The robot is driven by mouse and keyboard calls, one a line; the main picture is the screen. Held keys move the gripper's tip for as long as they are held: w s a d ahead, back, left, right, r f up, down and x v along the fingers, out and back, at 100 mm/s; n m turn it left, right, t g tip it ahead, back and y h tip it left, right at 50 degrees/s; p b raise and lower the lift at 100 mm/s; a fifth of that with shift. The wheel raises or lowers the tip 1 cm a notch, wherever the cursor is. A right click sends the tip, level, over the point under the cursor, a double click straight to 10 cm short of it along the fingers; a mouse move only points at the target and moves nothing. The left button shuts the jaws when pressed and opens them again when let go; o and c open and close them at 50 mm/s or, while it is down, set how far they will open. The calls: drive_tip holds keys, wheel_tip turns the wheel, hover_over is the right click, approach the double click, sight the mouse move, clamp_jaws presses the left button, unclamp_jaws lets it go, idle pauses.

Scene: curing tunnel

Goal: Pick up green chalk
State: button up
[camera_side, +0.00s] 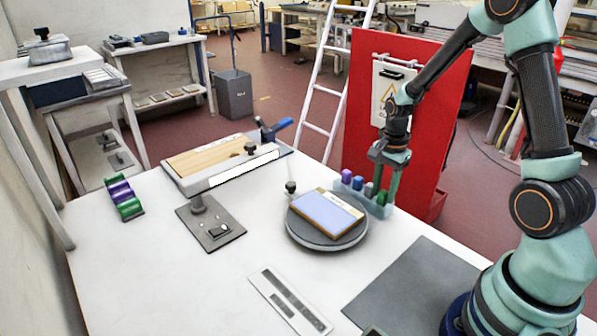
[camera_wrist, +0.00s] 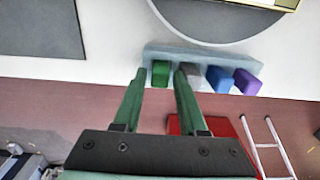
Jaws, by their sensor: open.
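The green chalk (camera_side: 381,197) stands in a pale blue-grey holder (camera_wrist: 200,58) at the table's far edge. In the wrist view the green chalk (camera_wrist: 160,75) is at the left end of the row, beside a grey chalk (camera_wrist: 189,77). My gripper (camera_side: 382,194) is open and points down at the holder. In the wrist view its fingertips (camera_wrist: 160,71) appear on either side of the green chalk, with the right one overlapping the gap to the grey chalk. I cannot tell whether they touch it. The fingers partly hide the chalk in the side view.
A blue chalk (camera_side: 357,183) and a purple chalk (camera_side: 346,176) share the holder. A round grey turntable (camera_side: 322,240) bearing a framed board (camera_side: 328,212) stands close by. A red panel (camera_side: 425,110) rises behind. The front table is mostly clear around a grey mat (camera_side: 415,290).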

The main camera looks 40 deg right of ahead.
clamp_jaws()
